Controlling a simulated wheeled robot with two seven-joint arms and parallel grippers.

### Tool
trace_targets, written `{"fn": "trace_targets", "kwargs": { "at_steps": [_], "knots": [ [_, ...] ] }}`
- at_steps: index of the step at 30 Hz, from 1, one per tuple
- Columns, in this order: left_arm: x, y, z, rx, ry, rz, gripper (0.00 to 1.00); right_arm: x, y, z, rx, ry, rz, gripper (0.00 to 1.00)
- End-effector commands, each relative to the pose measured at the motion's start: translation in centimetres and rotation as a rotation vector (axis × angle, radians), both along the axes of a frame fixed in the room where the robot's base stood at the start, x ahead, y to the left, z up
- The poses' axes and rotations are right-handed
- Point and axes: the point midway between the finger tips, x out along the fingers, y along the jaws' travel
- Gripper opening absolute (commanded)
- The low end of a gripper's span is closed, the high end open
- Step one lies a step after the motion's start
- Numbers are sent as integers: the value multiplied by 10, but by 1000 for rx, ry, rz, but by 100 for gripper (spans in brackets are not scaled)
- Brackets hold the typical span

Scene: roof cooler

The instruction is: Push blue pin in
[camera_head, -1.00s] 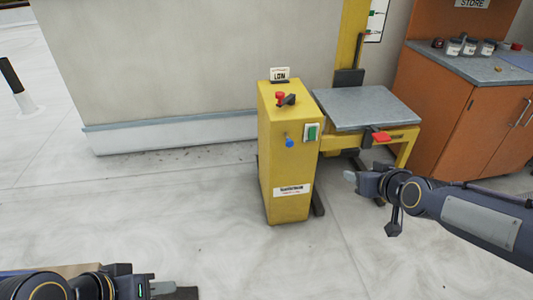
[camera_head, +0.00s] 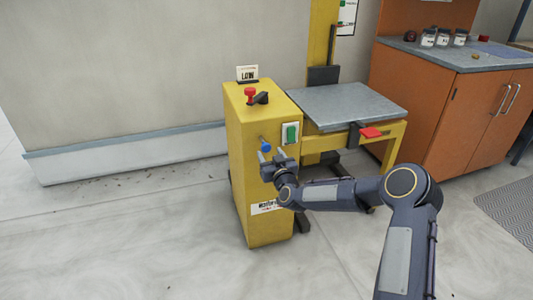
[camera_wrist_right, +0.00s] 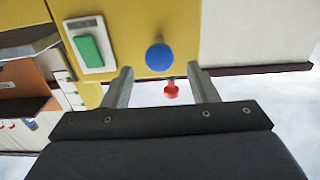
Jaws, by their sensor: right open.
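The blue pin (camera_head: 265,146) has a round blue head and sticks out of the front of the yellow cabinet (camera_head: 250,225). My right gripper (camera_head: 283,158) is just below and to the right of the pin in the head view. In the right wrist view, the open fingers (camera_wrist_right: 161,88) point at the cabinet, with the blue pin head (camera_wrist_right: 159,57) ahead of the gap between them, apart from both fingers. Nothing is held. My left gripper is out of view.
A green switch (camera_head: 291,133) sits right of the pin. A red knob (camera_head: 250,93) and black lever are on the cabinet top. A grey lift table (camera_head: 345,103) with a red pedal (camera_head: 371,132) stands at right, beside an orange counter (camera_head: 450,120). The floor in front is clear.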

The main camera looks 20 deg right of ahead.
Motion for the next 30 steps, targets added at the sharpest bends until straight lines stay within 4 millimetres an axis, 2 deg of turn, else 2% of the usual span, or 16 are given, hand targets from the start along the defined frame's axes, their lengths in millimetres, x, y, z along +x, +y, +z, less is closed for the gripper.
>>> {"fn": "trace_targets", "kwargs": {
  "at_steps": [3,6,16,28,30],
  "knots": [
    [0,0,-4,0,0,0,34,17,1,-1,2,-1,-1,53],
    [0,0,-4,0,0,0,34,24,1,0,1,-1,0,53],
    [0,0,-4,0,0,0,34,28,1,0,1,1,1,53],
    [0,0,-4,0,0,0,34,28,1,0,1,1,1,2],
    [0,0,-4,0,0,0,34,28,1,0,1,1,1,0]
  ]
}}
